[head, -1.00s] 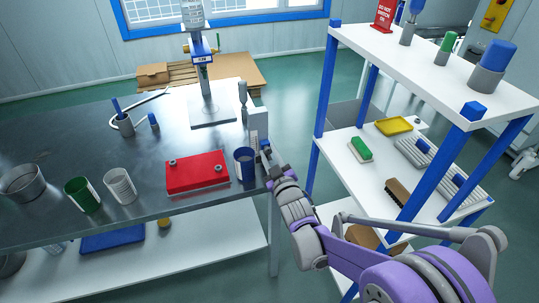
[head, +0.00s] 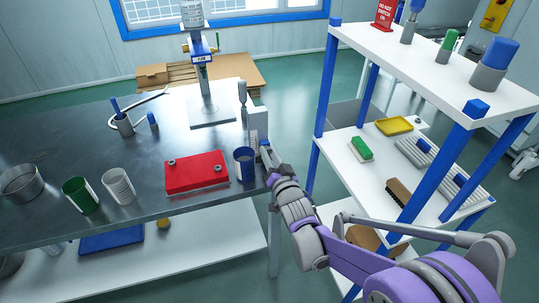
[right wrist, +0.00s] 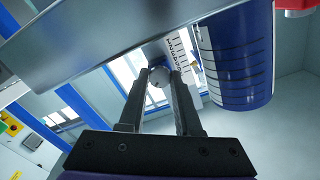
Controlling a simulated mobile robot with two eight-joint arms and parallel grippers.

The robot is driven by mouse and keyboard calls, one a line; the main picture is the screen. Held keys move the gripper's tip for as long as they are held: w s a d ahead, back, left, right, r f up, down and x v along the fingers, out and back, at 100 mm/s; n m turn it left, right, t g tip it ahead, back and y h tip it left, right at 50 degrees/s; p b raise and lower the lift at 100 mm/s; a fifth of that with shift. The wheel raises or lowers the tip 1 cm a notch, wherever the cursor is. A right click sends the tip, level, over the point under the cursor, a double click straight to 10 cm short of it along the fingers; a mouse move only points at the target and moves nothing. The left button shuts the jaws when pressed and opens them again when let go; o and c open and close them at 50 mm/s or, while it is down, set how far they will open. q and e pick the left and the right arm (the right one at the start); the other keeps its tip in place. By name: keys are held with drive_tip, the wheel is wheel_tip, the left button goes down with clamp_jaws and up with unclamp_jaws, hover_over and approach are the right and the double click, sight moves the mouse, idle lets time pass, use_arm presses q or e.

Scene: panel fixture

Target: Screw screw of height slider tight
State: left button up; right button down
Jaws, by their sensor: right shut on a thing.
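The height slider (head: 258,122) is a pale upright block with a scale, at the right edge of the metal table. Its ruled scale (right wrist: 178,50) also shows in the right wrist view. The screw (right wrist: 158,76) is a small round grey head between my fingertips in that view. My right gripper (right wrist: 158,84) is shut on the screw, reaching it from below and in front of the slider. In the head view, my right gripper (head: 264,150) is at the slider's lower front and hides the screw. My left gripper is not in view.
A blue cup (head: 244,163) stands close left of the slider, and a red block (head: 196,173) lies left of it. The table's metal edge (right wrist: 90,40) runs close above my fingers. A white shelf rack (head: 380,150) stands to the right.

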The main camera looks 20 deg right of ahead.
drive_tip(key=m, duration=0.6)
drive_tip(key=shift+m, duration=0.3)
idle(0.4)
drive_tip(key=c, duration=0.6)
unclamp_jaws()
drive_tip(key=s, duration=1.1)
drive_tip(key=shift+d, duration=0.2)
